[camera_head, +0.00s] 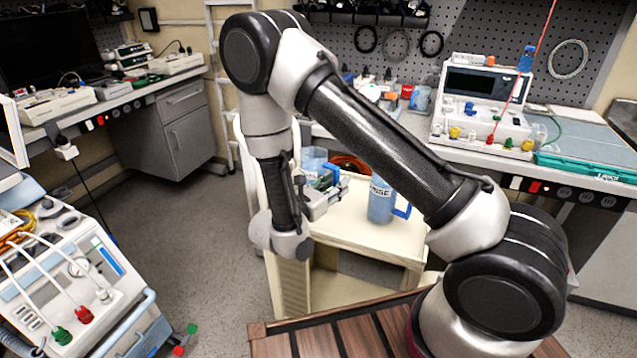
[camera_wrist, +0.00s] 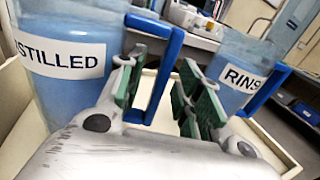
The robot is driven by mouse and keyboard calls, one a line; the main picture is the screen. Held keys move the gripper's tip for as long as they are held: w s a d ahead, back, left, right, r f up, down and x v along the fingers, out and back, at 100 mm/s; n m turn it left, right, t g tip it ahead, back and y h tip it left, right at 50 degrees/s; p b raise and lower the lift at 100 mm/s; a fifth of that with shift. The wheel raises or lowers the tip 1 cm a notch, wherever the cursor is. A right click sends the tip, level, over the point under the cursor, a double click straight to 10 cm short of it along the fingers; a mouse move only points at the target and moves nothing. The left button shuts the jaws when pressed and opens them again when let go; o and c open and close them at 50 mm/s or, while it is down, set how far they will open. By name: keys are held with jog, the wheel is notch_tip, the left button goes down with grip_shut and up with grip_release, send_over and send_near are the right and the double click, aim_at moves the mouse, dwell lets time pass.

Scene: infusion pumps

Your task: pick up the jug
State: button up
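Two blue jugs stand on a cream cart. In the wrist view, the left jug (camera_wrist: 75,25) has a label reading "STILLED", cut off at the edge, and a blue handle (camera_wrist: 163,75). The right jug (camera_wrist: 243,58) has a label starting "RINS" and its own blue handle; it also shows in the head view (camera_head: 381,203). My gripper (camera_wrist: 160,88) is open, with green-padded fingers. The left jug's handle appears between the fingers, nearer the left one; contact cannot be told. In the head view, my gripper (camera_head: 322,188) partly covers the left jug (camera_head: 313,158).
The cream cart (camera_head: 385,237) has a raised rim around its top. A bench with a white medical device (camera_head: 483,105) stands behind at the right. Another device on a stand (camera_head: 70,275) is at the left front. Open floor lies left of the cart.

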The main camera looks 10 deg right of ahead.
jog(key=shift+w+d, duration=0.15)
jog(key=shift+d, duration=0.1)
grip_shut()
jog(key=shift+r, duration=0.15)
